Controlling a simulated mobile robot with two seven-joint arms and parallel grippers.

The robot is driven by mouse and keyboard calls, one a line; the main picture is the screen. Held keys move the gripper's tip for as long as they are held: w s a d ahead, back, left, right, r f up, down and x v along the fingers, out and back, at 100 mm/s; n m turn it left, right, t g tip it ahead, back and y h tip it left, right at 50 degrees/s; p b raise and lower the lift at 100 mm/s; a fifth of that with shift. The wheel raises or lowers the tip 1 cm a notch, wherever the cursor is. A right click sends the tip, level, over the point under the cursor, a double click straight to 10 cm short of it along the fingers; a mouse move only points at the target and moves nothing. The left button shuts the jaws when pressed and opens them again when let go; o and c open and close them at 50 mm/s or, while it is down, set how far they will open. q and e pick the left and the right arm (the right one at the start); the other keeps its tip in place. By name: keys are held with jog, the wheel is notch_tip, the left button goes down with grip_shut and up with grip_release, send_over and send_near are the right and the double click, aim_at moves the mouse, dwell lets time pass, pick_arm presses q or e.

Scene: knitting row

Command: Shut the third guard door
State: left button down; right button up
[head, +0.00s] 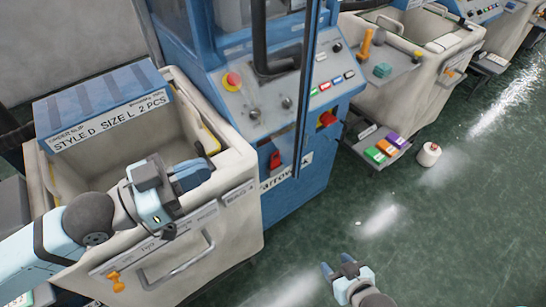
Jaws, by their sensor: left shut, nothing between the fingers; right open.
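A blue machine (283,190) stands at the centre. What looks like its guard door shows as a tall dark vertical edge (304,95) with a thick black bar handle (261,45) beside it. The edge stands in front of the control panel; I cannot tell how far the door is open or which number it has. My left gripper (205,172) is shut and empty over the front rim of the cream bin, left of the machine and apart from the door. My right gripper (338,266) is open and empty, low over the floor in front of the machine.
The cream bin (235,215) with a blue STYLE D box (105,105) fills the left. The control panel (275,95) has a red button (232,80). A low tray (375,158) with coloured boxes and a yarn cone (429,154) stand right. Green floor (440,240) is free front right.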

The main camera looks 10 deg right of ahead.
pick_arm(q)
jog(key=s+g, duration=0.1)
jog(key=p, duration=0.3)
send_near(287, 143)
jog(key=shift+m, duration=0.4)
jog(key=x, duration=0.6)
jog(key=shift+w+d+r, duration=0.1)
jog(key=shift+w, duration=0.05)
jog(key=shift+w+d, duration=0.2)
jog(key=shift+d, duration=0.4)
jog(key=shift+d, duration=0.1)
